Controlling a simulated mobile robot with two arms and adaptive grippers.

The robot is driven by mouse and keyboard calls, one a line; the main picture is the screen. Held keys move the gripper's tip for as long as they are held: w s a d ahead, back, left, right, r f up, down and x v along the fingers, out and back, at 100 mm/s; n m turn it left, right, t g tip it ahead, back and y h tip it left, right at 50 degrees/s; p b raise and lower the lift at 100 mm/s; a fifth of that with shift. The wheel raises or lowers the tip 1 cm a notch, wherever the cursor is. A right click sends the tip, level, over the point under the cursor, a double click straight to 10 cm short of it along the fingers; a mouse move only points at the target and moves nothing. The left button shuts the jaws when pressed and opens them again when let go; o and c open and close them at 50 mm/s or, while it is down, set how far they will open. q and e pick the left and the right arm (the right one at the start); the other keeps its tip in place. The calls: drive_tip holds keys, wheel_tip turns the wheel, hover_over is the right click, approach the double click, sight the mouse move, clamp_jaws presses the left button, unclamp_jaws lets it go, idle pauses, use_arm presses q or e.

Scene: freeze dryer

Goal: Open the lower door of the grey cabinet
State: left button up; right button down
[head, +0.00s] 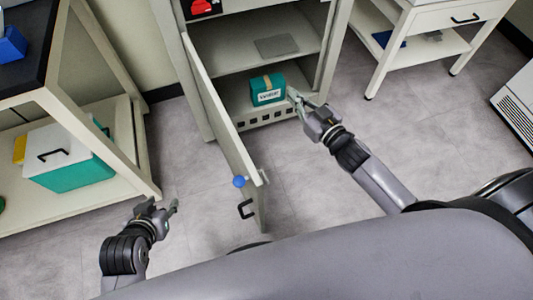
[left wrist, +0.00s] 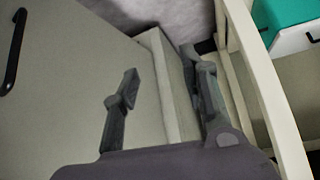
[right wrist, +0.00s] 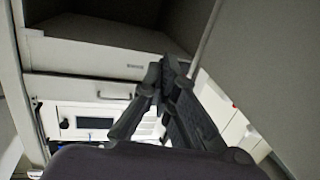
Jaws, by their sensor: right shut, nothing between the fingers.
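The grey cabinet (head: 325,55) stands at the top middle of the head view. Its door (head: 222,125) is swung well out toward me, with the inside exposed. The door carries a black handle (head: 246,209) and a blue knob (head: 239,181) near its free edge. My right gripper (head: 297,99) is shut and empty, in front of the cabinet opening to the right of the door. My left gripper (head: 162,207) is open and empty, left of the door and apart from it. Its spread fingers also show in the left wrist view (left wrist: 160,85).
A teal labelled box (head: 267,90) sits low in the cabinet, below a shelf with a flat grey plate (head: 276,46). At left, a bench's lower shelf (head: 125,130) holds a teal cooler (head: 68,165). A white drawer table (head: 440,52) stands at upper right. Floor between is clear.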

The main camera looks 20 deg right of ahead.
drive_tip(key=a+r+n+g+y+b, duration=0.1)
drive_tip(key=a+r+n+y, duration=0.2)
drive_tip(key=r+n+y, duration=0.35)
drive_tip(key=s+d+f+n+g+y+b, duration=0.1)
drive_tip(key=s+n+g+y+b, duration=0.15)
drive_tip(key=s+n+g, duration=0.4)
drive_tip(key=s+d+f+n+g+y+b, duration=0.1)
drive_tip(key=s+d+n+g+y, duration=0.2)
drive_tip(key=s+g, duration=0.7)
use_arm(q)
drive_tip(key=w+d+r+t+h, duration=0.1)
drive_tip(key=w+d+r+t, duration=0.1)
drive_tip(key=r+t, duration=0.3)
drive_tip(key=w+d+r+t+h+b, duration=0.1)
drive_tip(key=w+r+t, duration=0.4)
drive_tip(key=r, duration=0.9)
drive_tip(key=shift+d+r+m+t+h, duration=0.3)
drive_tip(key=shift+d+t+h, duration=0.2)
drive_tip(key=shift+h, duration=0.2)
use_arm(e)
drive_tip(key=a+g+y, duration=0.1)
drive_tip(key=a+g, duration=0.1)
drive_tip(key=a, duration=1.3)
drive_tip(key=shift+s+r, duration=0.25)
drive_tip(key=shift+r, duration=0.05)
